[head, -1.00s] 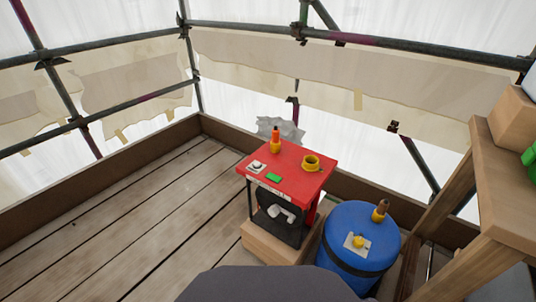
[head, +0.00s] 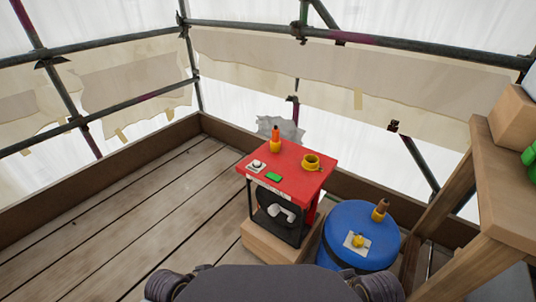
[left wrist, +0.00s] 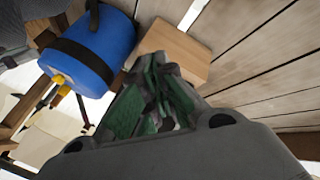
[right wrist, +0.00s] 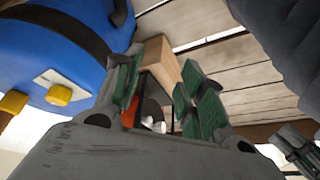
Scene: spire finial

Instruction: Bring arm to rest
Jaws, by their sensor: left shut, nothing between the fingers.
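My left gripper (left wrist: 158,103) shows in the left wrist view with its green-padded fingers together and nothing between them. It hangs in the air, with the wooden block and plank floor behind it. My right gripper (right wrist: 168,98) shows in the right wrist view with its fingers apart. Part of the red-topped stand shows beyond the gap, and I see nothing held. Neither gripper shows in the head view; only dark rounded parts of my own arms show at its bottom edge.
A red-topped stand (head: 290,173) on a wooden block (head: 262,243) carries an orange-tipped tool, a yellow ring and a green piece. A blue drum (head: 350,222) stands beside it. A wooden bench (head: 505,190) is at right. The plank floor (head: 120,215) at left is clear.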

